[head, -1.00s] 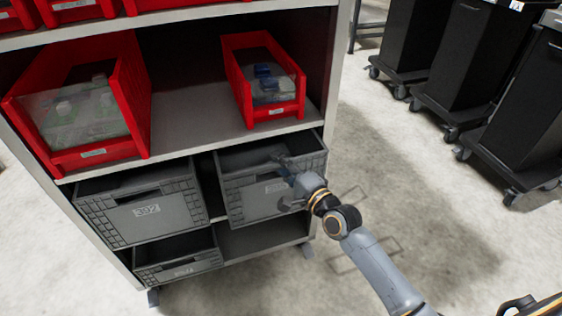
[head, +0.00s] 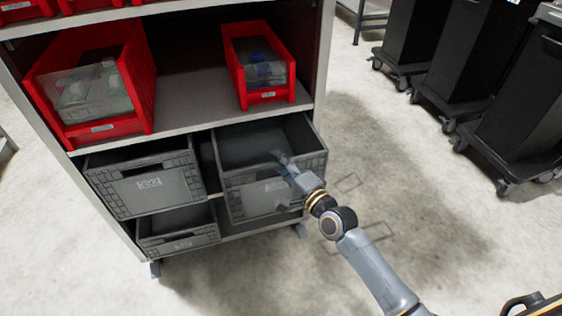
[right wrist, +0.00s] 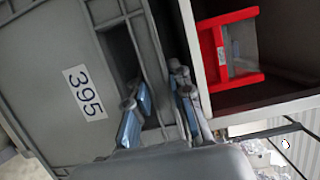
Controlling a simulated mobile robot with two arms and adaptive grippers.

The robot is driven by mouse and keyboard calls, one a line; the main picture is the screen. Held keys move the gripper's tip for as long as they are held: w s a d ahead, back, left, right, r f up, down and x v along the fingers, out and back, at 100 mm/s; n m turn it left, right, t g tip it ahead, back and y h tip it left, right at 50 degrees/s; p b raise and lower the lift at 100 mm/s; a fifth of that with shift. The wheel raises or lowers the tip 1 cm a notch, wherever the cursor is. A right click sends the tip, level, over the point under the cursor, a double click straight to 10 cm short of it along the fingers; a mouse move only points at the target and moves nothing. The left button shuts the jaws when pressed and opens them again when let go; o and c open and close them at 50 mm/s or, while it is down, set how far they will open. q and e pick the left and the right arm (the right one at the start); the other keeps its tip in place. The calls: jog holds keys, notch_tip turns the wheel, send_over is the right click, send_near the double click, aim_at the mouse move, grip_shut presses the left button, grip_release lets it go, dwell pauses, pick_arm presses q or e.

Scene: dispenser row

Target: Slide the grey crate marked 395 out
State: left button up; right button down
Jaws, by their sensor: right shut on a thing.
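The grey crate marked 395 (head: 244,199) is at the right of the lower shelf row in the head view. It sticks out past the shelf front, and its inside shows empty where visible. Its label 395 reads clearly in the right wrist view, on the crate's front (right wrist: 50,60). My right gripper (head: 284,163) is at the top of the crate's front and shut on its front wall. In the right wrist view the blue-padded fingers (right wrist: 160,110) are at the crate's rim and handle opening. My left gripper is not in view.
Another grey crate (head: 150,185) stands to the left, with a lower grey crate (head: 180,243) beneath it. Red bins (head: 270,96) sit on the shelf above (head: 190,110). Black wheeled bins (head: 525,110) stand at the right. The floor (head: 400,210) before the shelf is clear.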

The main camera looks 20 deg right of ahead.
jog(key=c, duration=1.1)
grip_release()
jog(key=shift+f, duration=0.1)
jog(key=shift+s+d, duration=0.1)
jog(key=shift+s, duration=0.2)
jog(key=v, duration=1.1)
jog(key=shift+s, duration=0.2)
